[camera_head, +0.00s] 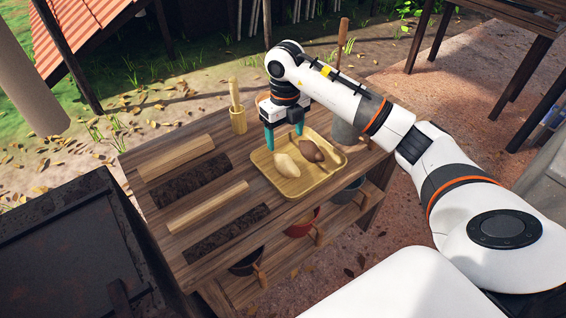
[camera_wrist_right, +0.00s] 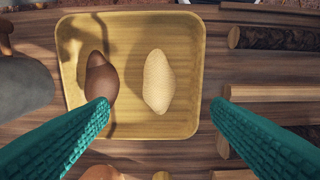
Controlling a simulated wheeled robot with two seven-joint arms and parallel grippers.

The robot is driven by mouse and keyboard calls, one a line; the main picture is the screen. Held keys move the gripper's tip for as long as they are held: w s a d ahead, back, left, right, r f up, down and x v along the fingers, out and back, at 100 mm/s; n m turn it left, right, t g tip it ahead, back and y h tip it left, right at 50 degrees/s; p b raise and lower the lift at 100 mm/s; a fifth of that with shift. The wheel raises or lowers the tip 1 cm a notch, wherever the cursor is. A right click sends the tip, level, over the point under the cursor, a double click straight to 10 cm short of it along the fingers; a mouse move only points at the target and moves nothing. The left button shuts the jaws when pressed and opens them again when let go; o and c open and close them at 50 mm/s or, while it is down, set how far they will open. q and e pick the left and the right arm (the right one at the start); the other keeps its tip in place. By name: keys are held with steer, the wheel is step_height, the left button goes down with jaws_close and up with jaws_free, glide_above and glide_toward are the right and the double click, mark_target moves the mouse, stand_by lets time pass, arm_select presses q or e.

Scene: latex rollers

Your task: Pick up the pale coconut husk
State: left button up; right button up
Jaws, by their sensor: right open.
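The pale coconut husk (camera_head: 286,165) lies in a yellow tray (camera_head: 292,193) on the wooden table, to the left of a brown husk (camera_head: 312,150). My left gripper is not in view.
Several wood and bark strips (camera_head: 203,183) lie left of the tray. A wooden cup with a stick (camera_head: 238,119) stands behind it. A grey pot (camera_head: 346,132) stands right of it. Bowls sit on the lower shelf (camera_head: 301,222).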

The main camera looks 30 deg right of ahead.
mark_target(286, 161)
step_height(286, 161, down, 6)
steer(key=shift+s+r+p, duration=0.1)
steer(key=shift+p, duration=0.35)
step_height(286, 161, down, 4)
steer(key=shift+s+f+p, duration=0.1)
steer(key=shift+f+p, duration=0.1)
steer(key=shift+p, duration=0.45)
steer(key=shift+f, duration=0.45)
steer(key=c, duration=1.1)
